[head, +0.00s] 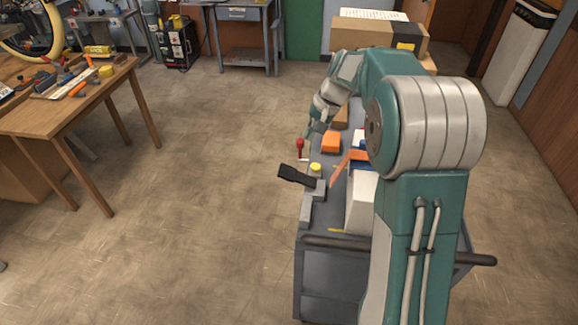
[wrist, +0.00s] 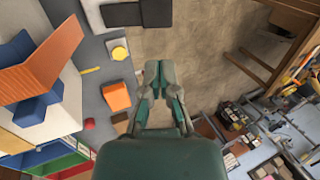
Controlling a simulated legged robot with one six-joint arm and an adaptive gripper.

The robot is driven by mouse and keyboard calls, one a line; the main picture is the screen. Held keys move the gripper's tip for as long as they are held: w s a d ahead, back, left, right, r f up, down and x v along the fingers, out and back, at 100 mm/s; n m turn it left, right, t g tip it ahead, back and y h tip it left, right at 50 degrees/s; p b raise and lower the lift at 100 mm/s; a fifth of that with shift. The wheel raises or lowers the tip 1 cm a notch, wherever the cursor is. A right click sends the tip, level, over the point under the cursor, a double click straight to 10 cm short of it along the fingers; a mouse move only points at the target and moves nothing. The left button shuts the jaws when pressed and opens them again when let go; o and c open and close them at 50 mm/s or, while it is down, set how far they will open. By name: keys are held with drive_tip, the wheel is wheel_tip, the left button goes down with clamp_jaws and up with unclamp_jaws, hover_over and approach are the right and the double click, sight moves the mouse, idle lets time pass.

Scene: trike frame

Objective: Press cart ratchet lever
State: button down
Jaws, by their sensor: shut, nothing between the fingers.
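The cart (head: 325,262) is grey, with a flat top holding several items. A black lever (head: 296,175), most likely the ratchet lever, sticks out past the cart's left edge from a grey mount. In the wrist view the lever (wrist: 122,14) lies at the top, beyond my fingertips and apart from them. My gripper (head: 313,130) is above the far left edge of the cart, beyond the lever. Its fingers (wrist: 158,68) are together and empty in the wrist view, over the floor beside the cart edge.
A yellow knob (head: 315,167), a red-topped lever (head: 300,147) and an orange block (head: 331,141) are near the cart's left edge. Cardboard boxes (head: 375,33) stand beyond. A wooden workbench (head: 90,95) is at left. Open floor (head: 215,160) lies between bench and cart.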

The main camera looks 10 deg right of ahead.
sight(285, 170)
drive_tip(key=x, duration=1.4)
drive_tip(key=shift+a, duration=0.1)
drive_tip(key=shift+w+a+f+g+h, duration=0.3)
drive_tip(key=shift+a+f+h, duration=0.2)
drive_tip(key=shift+f+h, duration=0.25)
drive_tip(key=f+h, duration=0.1)
drive_tip(key=a+f+g+h, duration=0.1)
drive_tip(key=h, duration=0.1)
drive_tip(key=shift+w+f, duration=0.15)
drive_tip(key=shift+f, duration=0.05)
drive_tip(key=shift+a+f+g+h, duration=0.15)
drive_tip(key=shift+f+h, duration=0.1)
drive_tip(key=shift+f, duration=0.35)
drive_tip(key=shift+a+f+g+h, duration=0.1)
drive_tip(key=shift+f+g+h, duration=0.1)
drive_tip(key=shift+f, duration=0.6)
